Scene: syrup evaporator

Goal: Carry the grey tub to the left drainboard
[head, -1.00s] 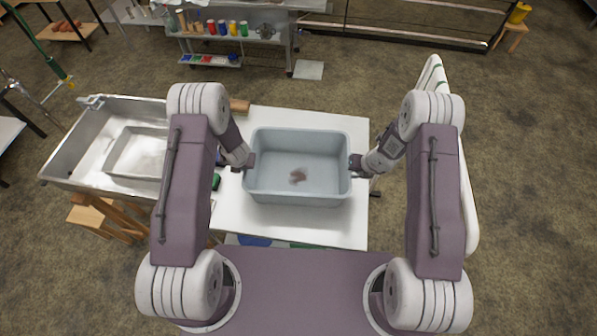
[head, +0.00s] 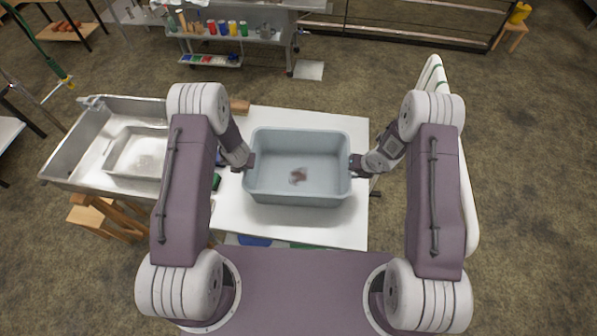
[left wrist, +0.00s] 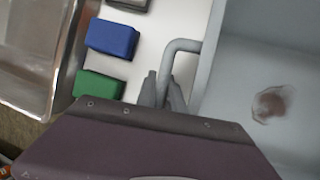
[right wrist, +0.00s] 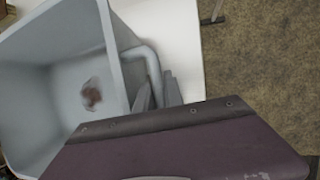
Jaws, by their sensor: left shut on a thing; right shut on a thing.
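The grey tub (head: 297,150) is upright over the white tabletop, with a reddish-brown smear on its floor. Whether it rests on the top or is held just above it I cannot tell. My left gripper (head: 249,161) is shut on the tub's left handle (left wrist: 182,46), a bar on the side wall. My right gripper (head: 355,165) is shut on the right handle (right wrist: 150,62). A steel sink unit (head: 85,140) stands left of the white top, partly behind my left arm. I cannot make out which part of it is the drainboard.
A blue block (left wrist: 112,38) and a green block (left wrist: 98,85) lie on the white top (head: 335,225) left of the tub. A brown block (head: 239,106) lies at its back edge. A wooden stool (head: 105,215) stands below the sink. A cart with coloured jars (head: 232,28) is behind.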

